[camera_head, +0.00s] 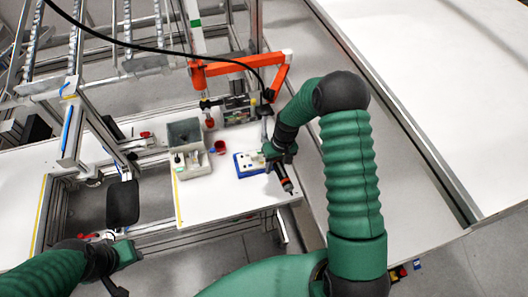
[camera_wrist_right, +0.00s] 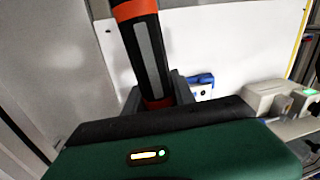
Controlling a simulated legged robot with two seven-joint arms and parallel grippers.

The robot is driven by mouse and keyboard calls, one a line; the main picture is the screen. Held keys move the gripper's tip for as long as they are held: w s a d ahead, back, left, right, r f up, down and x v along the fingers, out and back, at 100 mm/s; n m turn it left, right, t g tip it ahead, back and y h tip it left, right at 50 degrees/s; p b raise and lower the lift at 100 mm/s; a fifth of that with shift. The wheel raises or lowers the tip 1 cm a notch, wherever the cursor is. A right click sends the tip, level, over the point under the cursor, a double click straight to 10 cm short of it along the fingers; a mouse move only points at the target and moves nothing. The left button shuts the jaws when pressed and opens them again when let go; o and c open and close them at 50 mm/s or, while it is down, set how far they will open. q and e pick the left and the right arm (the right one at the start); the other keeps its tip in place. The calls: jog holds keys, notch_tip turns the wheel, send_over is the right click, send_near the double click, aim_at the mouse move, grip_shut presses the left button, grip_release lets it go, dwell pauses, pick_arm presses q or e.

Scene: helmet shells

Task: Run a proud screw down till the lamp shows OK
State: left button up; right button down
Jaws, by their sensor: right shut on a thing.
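My right gripper (camera_head: 274,152) is shut on a black screwdriver (camera_head: 284,180) with orange-red bands, beside the blue fixture. In the right wrist view the screwdriver (camera_wrist_right: 146,52) stands tilted between the fingers. The blue fixture with a white top (camera_head: 244,168) lies on the white table, just left of the gripper; only a corner of it (camera_wrist_right: 201,84) shows in the wrist view. The screw and the screwdriver's tip cannot be made out. A small green patch (camera_wrist_right: 309,92) shows on a grey box; I cannot tell whether it is the lamp. My left gripper (camera_head: 117,286) is low at the left, its fingers unclear.
A grey bin (camera_head: 184,132) and a pale tray (camera_head: 192,172) stand left of the fixture, with a red cup (camera_head: 220,147) between. An orange arm (camera_head: 232,68) with a black cable reaches over the back. The table's front right is clear.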

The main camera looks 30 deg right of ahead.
jog(key=shift+s+f+b, duration=0.1)
jog(key=shift+f+b, duration=0.25)
jog(key=shift+f, duration=0.4)
dwell(1.7)
notch_tip(320, 180, up, 5)
jog(key=p, duration=0.4)
jog(key=shift+r, duration=0.2)
jog(key=shift+r+p, duration=0.35)
